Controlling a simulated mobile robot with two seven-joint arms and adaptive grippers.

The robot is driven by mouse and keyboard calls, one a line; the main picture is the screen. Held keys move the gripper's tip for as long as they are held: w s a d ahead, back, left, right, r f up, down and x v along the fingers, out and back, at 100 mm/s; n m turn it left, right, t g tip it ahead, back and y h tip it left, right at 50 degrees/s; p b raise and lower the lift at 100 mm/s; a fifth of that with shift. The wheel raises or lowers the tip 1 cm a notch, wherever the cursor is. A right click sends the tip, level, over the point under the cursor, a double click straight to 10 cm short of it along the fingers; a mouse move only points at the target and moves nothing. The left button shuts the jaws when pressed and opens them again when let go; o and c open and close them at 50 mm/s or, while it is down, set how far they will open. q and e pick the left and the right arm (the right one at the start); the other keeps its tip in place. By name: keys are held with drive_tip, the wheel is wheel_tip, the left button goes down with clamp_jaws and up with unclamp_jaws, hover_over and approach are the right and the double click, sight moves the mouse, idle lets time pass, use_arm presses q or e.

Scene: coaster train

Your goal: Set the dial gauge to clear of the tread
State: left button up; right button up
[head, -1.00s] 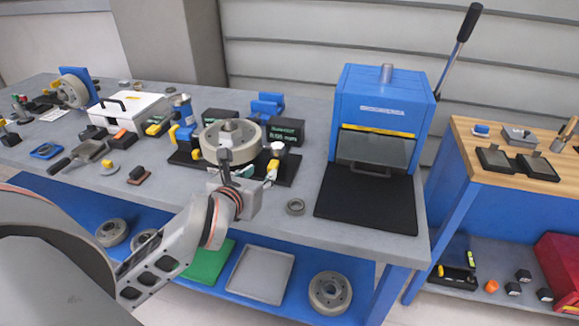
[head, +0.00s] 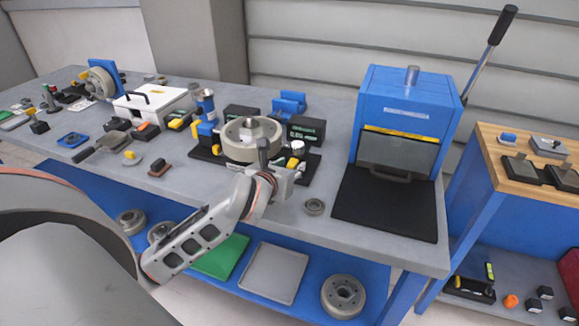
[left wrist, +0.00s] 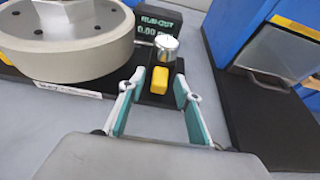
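The dial gauge (head: 297,147) has a round silver top and a yellow block on its near side. It stands at the right end of the black run-out fixture base (head: 313,165), beside the grey wheel (head: 252,152). The left wrist view shows the gauge (left wrist: 166,48) and the wheel (left wrist: 80,55) closer. My left gripper (head: 296,169) is just in front of the gauge. In the left wrist view, its fingers (left wrist: 160,84) are open, one on each side of the yellow block; contact is not clear. The wheel's rim is to their left. My right gripper is out of view.
A run-out display (head: 306,132) stands behind the gauge. A blue press (head: 410,110) with a black mat (head: 385,205) is to the right. Tools and boxes crowd the bench's left side.

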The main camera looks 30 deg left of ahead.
sight(302, 180)
use_arm(q)
clamp_jaws()
drive_tip(key=shift+w+d+r+p, duration=0.1)
drive_tip(key=shift+w+d+p, duration=0.15)
drive_tip(key=shift+d, duration=0.6)
drive_tip(key=shift+w+d+r+p, duration=0.15)
drive_tip(key=shift+d+p, duration=0.15)
drive_tip(key=shift+d, duration=0.5)
drive_tip(key=shift+f, duration=0.2)
drive_tip(key=shift+c, duration=1)
unclamp_jaws()
drive_tip(key=o, duration=0.4)
drive_tip(key=shift+d, duration=0.15)
drive_tip(key=shift+c, duration=0.2)
drive_tip(key=v, duration=0.7)
drive_tip(key=shift+s, duration=0.2)
